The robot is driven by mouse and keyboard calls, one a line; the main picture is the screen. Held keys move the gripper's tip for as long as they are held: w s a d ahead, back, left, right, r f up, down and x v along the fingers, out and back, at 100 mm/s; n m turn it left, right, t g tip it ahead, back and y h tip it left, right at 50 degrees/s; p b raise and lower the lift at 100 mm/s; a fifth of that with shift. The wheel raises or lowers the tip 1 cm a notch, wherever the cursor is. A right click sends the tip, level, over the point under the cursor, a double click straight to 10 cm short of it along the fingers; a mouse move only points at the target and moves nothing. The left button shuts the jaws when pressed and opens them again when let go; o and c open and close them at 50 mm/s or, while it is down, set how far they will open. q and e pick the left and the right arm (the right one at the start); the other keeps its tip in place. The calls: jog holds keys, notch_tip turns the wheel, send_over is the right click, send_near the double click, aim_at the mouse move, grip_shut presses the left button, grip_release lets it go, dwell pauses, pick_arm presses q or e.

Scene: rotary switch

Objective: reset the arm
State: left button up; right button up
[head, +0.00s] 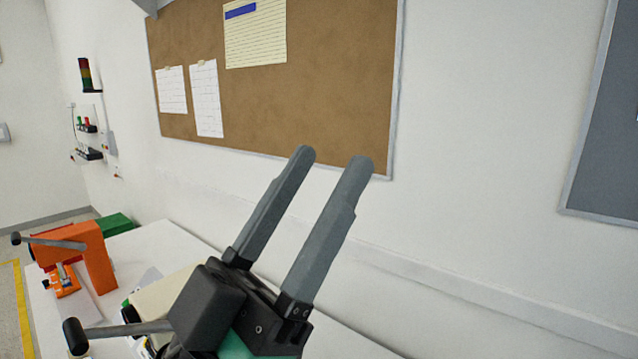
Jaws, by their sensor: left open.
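My left gripper (331,160) is in the middle of the head view, with its two long grey fingers pointing up and to the right. The fingers are apart, and nothing is between them. They stand in front of the white wall and the lower edge of the cork board. My right gripper is not in view. No rotary switch can be made out clearly; small wall devices with red and green parts (86,125) are at the far left, too small to tell apart.
An orange lever press (96,258) stands on the white table (150,237) at the left. A black-knobbed lever (75,335) and a beige body (160,300) are beside my gripper. The cork board (330,80) and a grey board (606,150) hang on the wall.

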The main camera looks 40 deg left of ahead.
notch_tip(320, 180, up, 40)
jog(key=p, duration=4)
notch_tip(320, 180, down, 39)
jog(key=b, duration=3.9)
